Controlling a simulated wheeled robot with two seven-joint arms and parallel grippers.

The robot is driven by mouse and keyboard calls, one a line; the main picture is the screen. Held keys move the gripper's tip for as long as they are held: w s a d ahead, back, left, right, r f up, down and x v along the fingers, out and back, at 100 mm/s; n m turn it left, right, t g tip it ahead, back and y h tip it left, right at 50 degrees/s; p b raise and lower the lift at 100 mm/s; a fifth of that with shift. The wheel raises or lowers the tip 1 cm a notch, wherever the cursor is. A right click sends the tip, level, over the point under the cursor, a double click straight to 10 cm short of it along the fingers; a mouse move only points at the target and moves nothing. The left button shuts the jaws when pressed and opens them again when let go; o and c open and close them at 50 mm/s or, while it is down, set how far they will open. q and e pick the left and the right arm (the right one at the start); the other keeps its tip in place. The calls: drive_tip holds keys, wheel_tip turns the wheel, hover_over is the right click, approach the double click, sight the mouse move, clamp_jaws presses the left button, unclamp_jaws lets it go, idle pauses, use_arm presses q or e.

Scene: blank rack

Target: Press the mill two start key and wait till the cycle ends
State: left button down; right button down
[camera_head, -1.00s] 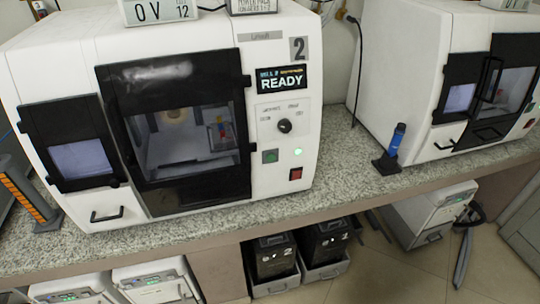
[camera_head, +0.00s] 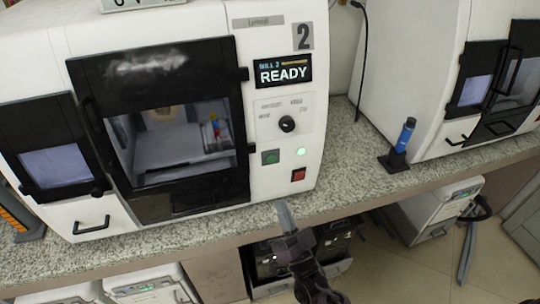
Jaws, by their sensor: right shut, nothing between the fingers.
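My right gripper (camera_head: 284,208) is shut and empty, in front of the counter edge below the red switch, apart from the panel. My left gripper is not in view.
A second white mill (camera_head: 420,70) stands on the right. A blue cylinder in a black stand (camera_head: 394,162) sits between the mills on the speckled counter (camera_head: 350,180). Dark bins (camera_head: 330,240) and white units (camera_head: 150,285) are below. An orange-marked holder (camera_head: 20,220) is at far left.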

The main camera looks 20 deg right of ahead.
sight(271, 159)
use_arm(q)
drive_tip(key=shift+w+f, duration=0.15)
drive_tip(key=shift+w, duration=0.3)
use_arm(e)
drive_tip(key=shift+s+d+r+m+t, duration=0.15)
drive_tip(key=shift+r+t, duration=0.2)
drive_tip(key=shift+r, duration=0.45)
drive_tip(key=shift+w+d+r+m+t, duration=0.15)
drive_tip(key=shift+r+t, duration=0.25)
drive_tip(key=shift+r, duration=0.45)
drive_tip(key=shift+s+d+r+m+t, duration=0.1)
drive_tip(key=shift+d+r+m+t, duration=0.2)
drive_tip(key=shift+r, duration=0.5)
drive_tip(key=shift+a+h, duration=0.1)
drive_tip(key=shift+h, duration=0.2)
